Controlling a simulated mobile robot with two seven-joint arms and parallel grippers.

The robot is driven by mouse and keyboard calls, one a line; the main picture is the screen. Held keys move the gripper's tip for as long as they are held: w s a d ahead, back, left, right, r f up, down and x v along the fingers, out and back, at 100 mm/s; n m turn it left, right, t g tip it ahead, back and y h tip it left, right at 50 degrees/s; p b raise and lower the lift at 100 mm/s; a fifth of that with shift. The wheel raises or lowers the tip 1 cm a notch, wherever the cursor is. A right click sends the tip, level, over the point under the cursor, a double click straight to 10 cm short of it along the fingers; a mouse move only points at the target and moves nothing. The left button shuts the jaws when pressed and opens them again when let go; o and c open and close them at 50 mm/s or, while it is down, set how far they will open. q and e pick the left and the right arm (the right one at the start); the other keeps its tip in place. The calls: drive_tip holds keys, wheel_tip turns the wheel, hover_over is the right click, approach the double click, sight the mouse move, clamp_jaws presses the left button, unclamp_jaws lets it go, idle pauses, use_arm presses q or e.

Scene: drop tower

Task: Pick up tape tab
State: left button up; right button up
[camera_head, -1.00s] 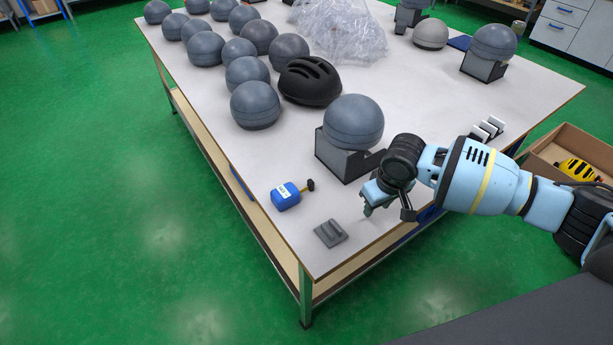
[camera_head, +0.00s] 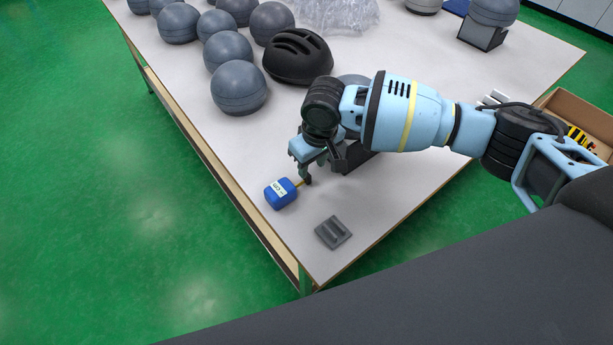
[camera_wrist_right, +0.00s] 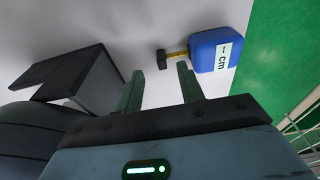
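A blue tape measure (camera_head: 280,193) with a white "cm" label lies on the table near its left edge. A short yellow tape sticks out of it and ends in a dark tape tab (camera_wrist_right: 161,59). In the head view the tab is close beside my right gripper's fingertips and partly hard to tell from them. My right gripper (camera_head: 306,166) is open and empty. In the right wrist view its two greenish fingers (camera_wrist_right: 160,82) stand apart, with the tab just beyond the gap between their tips. The tape measure (camera_wrist_right: 216,50) is to the right there. My left gripper is not in view.
A grey ridged block (camera_head: 333,232) lies near the table's front corner. A dark stand (camera_head: 358,158) with a grey ball is behind my right arm. A black helmet (camera_head: 297,57) and several grey balls are farther back. The table is clear around the tape measure.

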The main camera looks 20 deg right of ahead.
drive_tip(key=shift+w+a+f+b, duration=0.1)
drive_tip(key=shift+w+f, duration=0.15)
drive_tip(key=shift+f, duration=0.6)
drive_tip(key=shift+w+a+f+b, duration=0.1)
drive_tip(key=shift+w+f+b, duration=0.1)
drive_tip(key=shift+f, duration=0.6)
drive_tip(key=shift+w+a+f+b, duration=0.1)
drive_tip(key=shift+w+f, duration=0.15)
drive_tip(key=shift+f, duration=0.6)
drive_tip(key=c, duration=0.8)
